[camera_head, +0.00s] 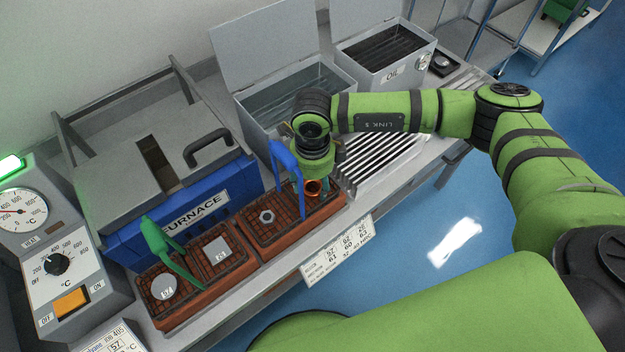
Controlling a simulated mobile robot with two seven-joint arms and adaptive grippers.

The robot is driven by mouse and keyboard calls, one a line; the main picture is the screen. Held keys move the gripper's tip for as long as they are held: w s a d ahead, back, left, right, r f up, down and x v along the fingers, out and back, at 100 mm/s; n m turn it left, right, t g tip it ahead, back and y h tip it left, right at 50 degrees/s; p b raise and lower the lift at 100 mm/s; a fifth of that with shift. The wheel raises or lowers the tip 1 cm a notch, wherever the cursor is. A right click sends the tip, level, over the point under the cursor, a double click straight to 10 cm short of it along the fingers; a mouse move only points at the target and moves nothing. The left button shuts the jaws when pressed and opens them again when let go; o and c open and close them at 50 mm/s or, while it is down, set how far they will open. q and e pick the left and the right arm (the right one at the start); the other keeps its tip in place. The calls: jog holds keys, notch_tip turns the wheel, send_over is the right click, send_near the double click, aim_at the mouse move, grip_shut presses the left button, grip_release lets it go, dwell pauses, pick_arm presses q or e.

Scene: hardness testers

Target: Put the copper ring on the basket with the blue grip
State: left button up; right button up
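The copper ring (314,187) is at the right end of the basket with the blue grip (285,158), directly under my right gripper (314,183). I cannot tell whether the ring rests on the basket or is held just above it. The basket (248,240) is a reddish-brown gridded tray, and a grey hex nut (267,216) lies on its left part. My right gripper points down at the ring. Its fingers are mostly hidden by its wrist and are too small to read. My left gripper is not in view.
A basket with a green grip (168,243) stands to the left, bearing a pale disc (165,287) and a square block (217,250). Behind are the blue furnace (130,240), a water-filled tank (312,84) and the oil tank (395,73). A slatted rack (385,165) lies to the right.

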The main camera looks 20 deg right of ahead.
aim_at(312, 186)
jog(key=shift+r, duration=0.25)
notch_tip(312, 186, up, 12)
jog(key=b, duration=0.1)
dwell(0.4)
